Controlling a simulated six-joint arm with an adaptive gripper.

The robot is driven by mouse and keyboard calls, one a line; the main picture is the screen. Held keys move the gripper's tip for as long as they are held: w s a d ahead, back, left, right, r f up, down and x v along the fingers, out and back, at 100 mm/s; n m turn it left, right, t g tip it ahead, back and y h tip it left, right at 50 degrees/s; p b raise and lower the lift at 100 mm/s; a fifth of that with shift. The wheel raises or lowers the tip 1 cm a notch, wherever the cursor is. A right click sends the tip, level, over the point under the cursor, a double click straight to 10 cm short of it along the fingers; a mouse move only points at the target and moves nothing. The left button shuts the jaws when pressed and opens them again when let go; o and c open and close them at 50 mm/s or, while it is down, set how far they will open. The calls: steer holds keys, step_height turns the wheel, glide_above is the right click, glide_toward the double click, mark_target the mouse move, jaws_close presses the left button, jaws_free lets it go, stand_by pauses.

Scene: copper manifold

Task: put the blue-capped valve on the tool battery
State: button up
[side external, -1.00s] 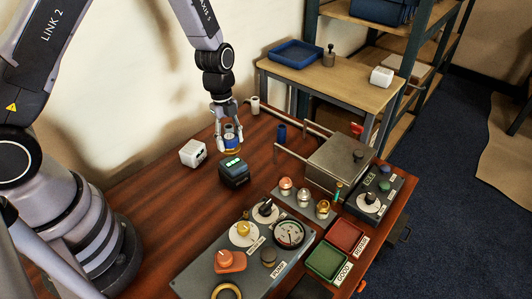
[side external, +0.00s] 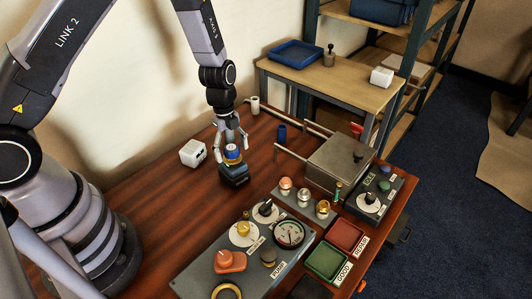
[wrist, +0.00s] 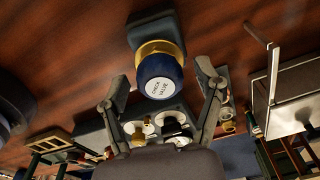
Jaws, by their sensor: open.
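The blue-capped valve (side external: 232,153) stands upright on top of the dark tool battery (side external: 234,176). In the wrist view its round blue cap (wrist: 160,78) shows a white label reading "CHECK VALVE", with a brass band below. The battery (wrist: 152,28) shows behind it as a dark block. My gripper (side external: 231,147) is over the battery, pointing down, with its fingers spread on either side of the valve. In the wrist view the fingers stand apart from the cap. The contact face between valve and battery is hidden.
A white block (side external: 193,152) lies left of the battery. The panel with dials (side external: 240,250), a row of small fittings (side external: 304,198) and a grey metal box (side external: 338,163) with bars stand in front and right. A blue cylinder (side external: 282,133) stands behind. Bare wood lies left of the panel.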

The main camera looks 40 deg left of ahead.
steer(key=shift+r, duration=0.1)
step_height(320, 180, up, 12)
steer(key=a, duration=0.1)
step_height(320, 180, up, 8)
steer(key=n+t, duration=0.1)
steer(key=n, duration=0.3)
glide_above(228, 144)
steer(key=s, duration=0.3)
steer(key=s+a+r+n+t, duration=0.2)
steer(key=s+r+n, duration=0.4)
steer(key=s+n, duration=0.2)
steer(key=s+a+r+n+t+y, duration=0.1)
steer(key=s+a+r+n+t, duration=0.1)
steer(key=s+r+n, duration=0.4)
steer(key=s+n, duration=0.2)
steer(key=s, duration=0.3)
steer(key=shift+a+r+t, duration=0.2)
steer(key=shift+t, duration=0.2)
